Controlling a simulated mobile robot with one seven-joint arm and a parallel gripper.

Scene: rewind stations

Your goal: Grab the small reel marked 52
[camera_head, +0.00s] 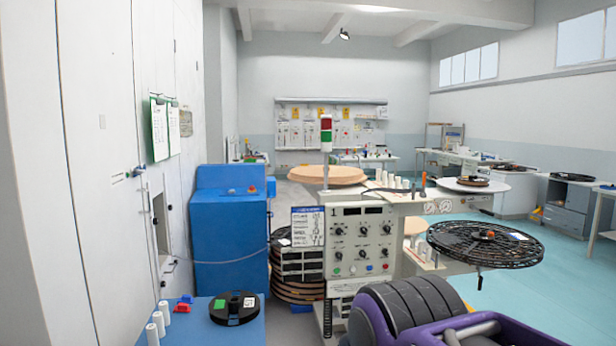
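A small black reel (235,312) lies flat on a blue surface at the bottom left. It has a bright green patch and a pale label on top; no number can be read. Another small dark reel (473,181) sits on a white round disc right of centre, too small to read. The number 52 is not legible on any reel in view. Part of my arm, dark and purple, fills the bottom right. My gripper's fingers are not in view.
White spools (157,322) and red and blue pieces (184,303) stand beside the black reel. A blue cabinet (230,228) and a control console (358,243) rise behind. A large black spoked reel (485,246) sticks out at right. Teal floor (560,285) is open there.

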